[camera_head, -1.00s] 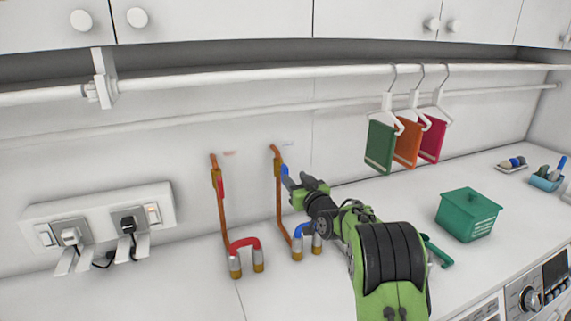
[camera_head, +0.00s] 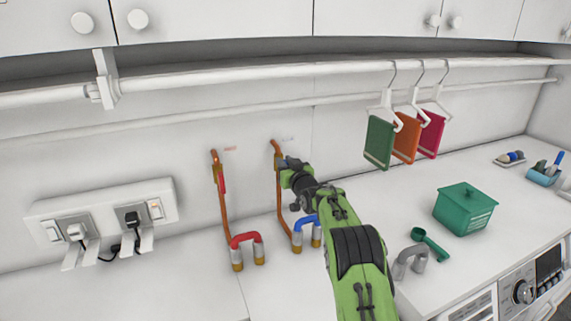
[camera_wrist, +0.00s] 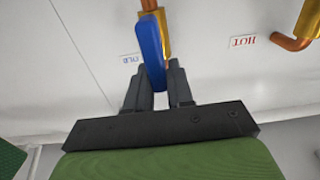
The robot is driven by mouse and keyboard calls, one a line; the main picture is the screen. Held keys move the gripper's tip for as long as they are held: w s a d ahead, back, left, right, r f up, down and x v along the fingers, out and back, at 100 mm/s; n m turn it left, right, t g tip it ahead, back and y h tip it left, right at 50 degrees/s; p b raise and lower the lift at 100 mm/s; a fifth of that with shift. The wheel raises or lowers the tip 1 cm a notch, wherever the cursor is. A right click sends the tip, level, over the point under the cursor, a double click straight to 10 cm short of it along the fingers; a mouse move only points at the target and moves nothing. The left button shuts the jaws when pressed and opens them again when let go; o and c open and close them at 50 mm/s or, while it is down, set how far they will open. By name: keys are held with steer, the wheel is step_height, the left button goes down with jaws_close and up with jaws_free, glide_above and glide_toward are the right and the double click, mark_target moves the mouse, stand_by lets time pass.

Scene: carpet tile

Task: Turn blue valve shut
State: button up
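The blue valve handle (camera_wrist: 152,50) sits on a brass valve body (camera_wrist: 164,32) in the wrist view, beside an upside-down cold label (camera_wrist: 130,58). My gripper (camera_wrist: 162,75) has its two dark fingers apart on either side of the handle's near end. The handle looks close to the left finger, with a narrow gap at the right finger. In the head view my gripper (camera_head: 283,163) is at the upper part of the right copper pipe (camera_head: 279,200) and hides the blue handle.
The left pipe has a red valve handle (camera_head: 222,184). Sockets with plugs (camera_head: 100,225) are at left. A green box (camera_head: 465,209) and green scoop (camera_head: 430,240) lie on the counter at right.

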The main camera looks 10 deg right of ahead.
jaws_close()
steer(key=shift+d+m, duration=0.1)
steer(key=shift+m, duration=0.2)
steer(key=shift+w+d+f+m+b, duration=0.1)
steer(key=shift+d+f+m+b, duration=0.45)
steer(key=shift+m, duration=2.3)
steer(key=shift+w+d+f+m+b, duration=0.1)
steer(key=shift+d+f+m+b, duration=0.5)
steer(key=shift+m, duration=2.3)
steer(key=shift+w+d+f+m+b, duration=0.2)
steer(key=shift+m+b, duration=0.65)
steer(key=shift+m, duration=2)
steer(key=shift+s+f, duration=0.1)
